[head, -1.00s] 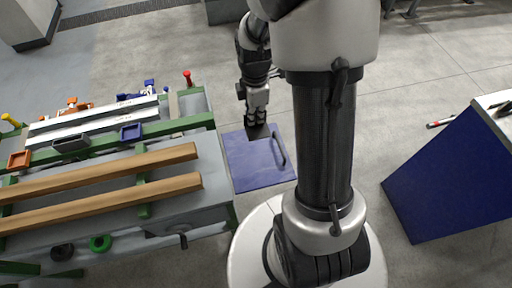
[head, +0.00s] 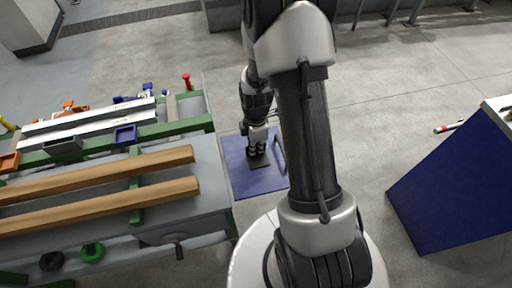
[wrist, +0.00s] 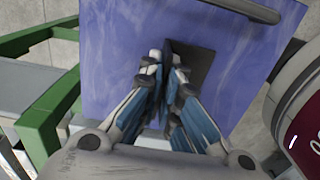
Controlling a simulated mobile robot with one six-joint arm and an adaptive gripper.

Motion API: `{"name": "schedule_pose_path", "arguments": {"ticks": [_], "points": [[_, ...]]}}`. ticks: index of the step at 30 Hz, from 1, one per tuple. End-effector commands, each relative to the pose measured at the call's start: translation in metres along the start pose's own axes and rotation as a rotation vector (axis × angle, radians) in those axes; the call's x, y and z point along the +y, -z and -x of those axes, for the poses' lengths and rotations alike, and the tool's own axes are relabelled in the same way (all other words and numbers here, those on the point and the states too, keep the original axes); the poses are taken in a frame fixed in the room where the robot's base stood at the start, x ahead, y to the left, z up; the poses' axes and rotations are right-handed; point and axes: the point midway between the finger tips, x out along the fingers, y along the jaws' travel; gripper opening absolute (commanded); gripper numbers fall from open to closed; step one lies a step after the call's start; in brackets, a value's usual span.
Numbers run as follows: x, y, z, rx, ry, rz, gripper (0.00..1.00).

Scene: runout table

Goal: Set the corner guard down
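The corner guard (wrist: 201,68) is a dark, angled piece with two flanges. In the wrist view my gripper (wrist: 168,67) has its fingers closed on one upright flange, while the other flange spreads out to the right over the blue top. In the head view the dark guard (head: 259,163) shows just below my gripper (head: 257,151), over the middle of the blue top (head: 243,183). The guard is at or very close to this surface; I cannot tell whether it touches. The fingers hide part of the held flange.
A bar handle (wrist: 243,10) runs along one side of the blue top. The runout table (head: 190,220) with wooden beams (head: 100,172) stands close on the left. Blue (head: 125,134) and grey (head: 62,146) corner pieces sit on it. A blue-sided block (head: 450,190) stands at right.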

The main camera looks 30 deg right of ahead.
Motion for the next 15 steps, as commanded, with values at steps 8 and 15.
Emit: {"name": "schedule_pose_path", "arguments": {"ticks": [8, 15], "points": [[0.0004, 0.0000, -0.0015, 0.000, -0.001, 0.000, 0.00], [0.0004, 0.0000, -0.0002, 0.000, -0.001, 0.000, 0.20]]}}
